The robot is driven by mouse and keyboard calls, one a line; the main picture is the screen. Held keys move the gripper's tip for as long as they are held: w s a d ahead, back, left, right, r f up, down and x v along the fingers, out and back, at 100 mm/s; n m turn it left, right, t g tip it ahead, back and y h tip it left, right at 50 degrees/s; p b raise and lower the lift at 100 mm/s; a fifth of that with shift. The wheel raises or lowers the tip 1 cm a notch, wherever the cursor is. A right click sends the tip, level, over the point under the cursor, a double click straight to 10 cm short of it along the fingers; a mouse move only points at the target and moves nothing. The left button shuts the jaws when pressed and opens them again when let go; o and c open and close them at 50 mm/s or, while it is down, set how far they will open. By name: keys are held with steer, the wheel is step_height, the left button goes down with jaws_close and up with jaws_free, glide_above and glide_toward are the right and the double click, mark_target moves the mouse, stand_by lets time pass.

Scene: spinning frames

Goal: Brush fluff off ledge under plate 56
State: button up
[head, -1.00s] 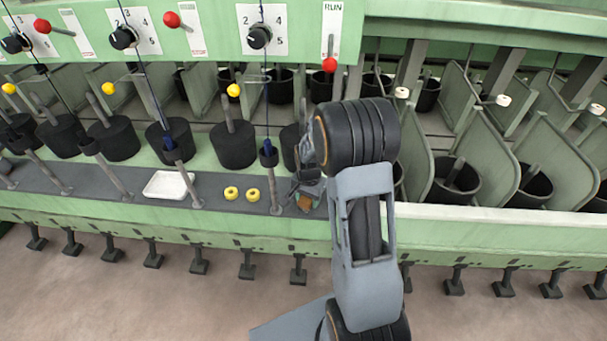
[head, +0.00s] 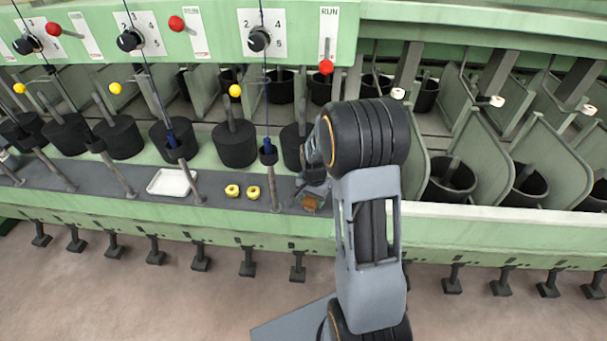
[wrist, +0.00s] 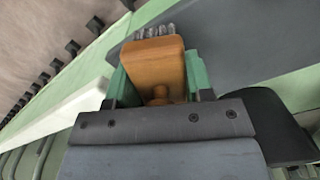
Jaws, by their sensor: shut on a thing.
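My gripper (wrist: 160,92) is shut on a brush with an orange-brown wooden body (wrist: 153,62) and a row of grey bristle tufts (wrist: 153,31) at its far edge. In the head view the brush (head: 310,203) shows small beside my arm, over the dark grey ledge (head: 229,200); I cannot tell whether its bristles touch the ledge. The ledge also fills the upper right of the wrist view (wrist: 240,40). No fluff can be made out on the ledge. No plate number is readable. My arm hides the ledge to the right of the brush.
Two yellow rings (head: 232,190) and a white tray (head: 172,182) lie on the ledge left of my gripper. Thin upright posts (head: 274,187) stand along it, with black cylinders (head: 234,146) behind. Red-knobbed levers (head: 326,67) hang above. The floor in front is clear.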

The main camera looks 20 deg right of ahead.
steer(key=shift+w+a+r+p, duration=0.1)
steer(key=shift+r+p, duration=2.05)
steer(key=shift+r, duration=1.1)
